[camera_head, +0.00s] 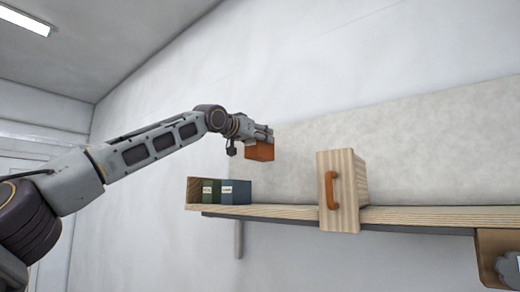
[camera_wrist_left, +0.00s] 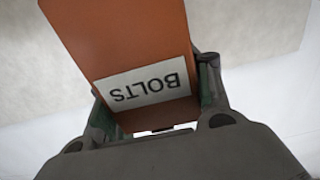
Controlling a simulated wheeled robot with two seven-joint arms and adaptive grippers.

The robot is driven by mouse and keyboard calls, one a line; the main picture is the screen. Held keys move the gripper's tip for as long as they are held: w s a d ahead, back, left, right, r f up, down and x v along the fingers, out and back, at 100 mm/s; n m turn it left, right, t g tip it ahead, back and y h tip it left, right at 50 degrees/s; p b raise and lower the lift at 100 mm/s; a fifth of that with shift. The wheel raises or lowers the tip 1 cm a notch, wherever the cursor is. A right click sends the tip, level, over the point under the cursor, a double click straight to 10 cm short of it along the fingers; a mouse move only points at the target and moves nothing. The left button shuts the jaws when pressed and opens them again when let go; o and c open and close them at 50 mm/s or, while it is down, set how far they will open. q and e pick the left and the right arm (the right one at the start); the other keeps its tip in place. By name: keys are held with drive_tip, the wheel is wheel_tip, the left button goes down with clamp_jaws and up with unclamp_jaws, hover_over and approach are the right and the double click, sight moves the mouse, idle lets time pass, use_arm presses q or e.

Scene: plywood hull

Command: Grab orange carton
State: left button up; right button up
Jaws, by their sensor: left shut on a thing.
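The orange carton (camera_head: 260,151) is in the air above the wall shelf in the head view, held at the end of my left arm. My left gripper (camera_head: 262,136) is shut on it. In the left wrist view the carton (camera_wrist_left: 118,35) fills the top middle, with a white label reading BOLTS upside down. The gripper's fingers (camera_wrist_left: 155,105) lie along both sides of the carton. My right gripper is not in view.
The wooden shelf (camera_head: 285,212) runs along the wall. Green and blue cartons (camera_head: 235,191) stand in a wooden holder (camera_head: 194,188) at its left end. A wooden box with an orange handle (camera_head: 349,165) stands right of them. Bare shelf lies between.

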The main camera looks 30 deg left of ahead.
use_arm(q)
drive_tip(key=shift+r, duration=1.6)
